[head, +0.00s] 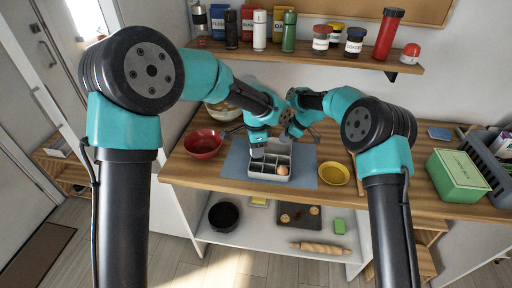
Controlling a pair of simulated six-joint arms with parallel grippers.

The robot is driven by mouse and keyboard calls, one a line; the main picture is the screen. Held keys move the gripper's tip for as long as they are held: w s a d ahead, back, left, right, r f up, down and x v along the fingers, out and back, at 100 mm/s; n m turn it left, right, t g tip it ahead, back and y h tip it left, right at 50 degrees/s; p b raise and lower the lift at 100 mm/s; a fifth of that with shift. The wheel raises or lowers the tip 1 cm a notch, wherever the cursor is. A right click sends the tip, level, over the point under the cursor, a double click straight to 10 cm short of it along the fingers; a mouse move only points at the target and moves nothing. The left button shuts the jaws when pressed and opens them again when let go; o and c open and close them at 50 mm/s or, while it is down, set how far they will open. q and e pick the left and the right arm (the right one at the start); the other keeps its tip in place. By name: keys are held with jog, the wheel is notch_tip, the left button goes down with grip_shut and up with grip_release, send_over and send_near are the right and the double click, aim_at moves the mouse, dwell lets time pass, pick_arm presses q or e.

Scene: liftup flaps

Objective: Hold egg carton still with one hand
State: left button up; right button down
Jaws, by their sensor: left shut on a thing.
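The grey egg carton (252,172) sits on a blue-grey mat on the counter, with several square compartments facing up. A brown egg (282,170) is in its right part, and something yellowish shows in the middle of it. My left gripper (257,153) is at the carton's back left and is shut on the carton; its fingers partly hide that edge. My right gripper (285,140) is just behind the carton, near its back edge. Its fingers are too small and covered to tell whether they are open.
The blue-grey mat (234,165) lies under the carton. A red bowl (203,144) stands left, a yellow bowl (334,174) right, and a pale bowl (222,112) behind left. A green box (458,176) is at the far right. A shelf (300,54) with jars hangs above.

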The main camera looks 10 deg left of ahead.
pick_arm(q)
jog(key=shift+f, duration=0.45)
pick_arm(e)
jog(key=shift+s+f, duration=0.1)
jog(key=shift+f, duration=0.05)
pick_arm(q)
jog(key=shift+f, duration=2.2)
jog(key=o, duration=0.8)
jog(key=shift+r, duration=0.1)
jog(key=shift+r, duration=3.9)
pick_arm(e)
jog(key=shift+f, duration=0.1)
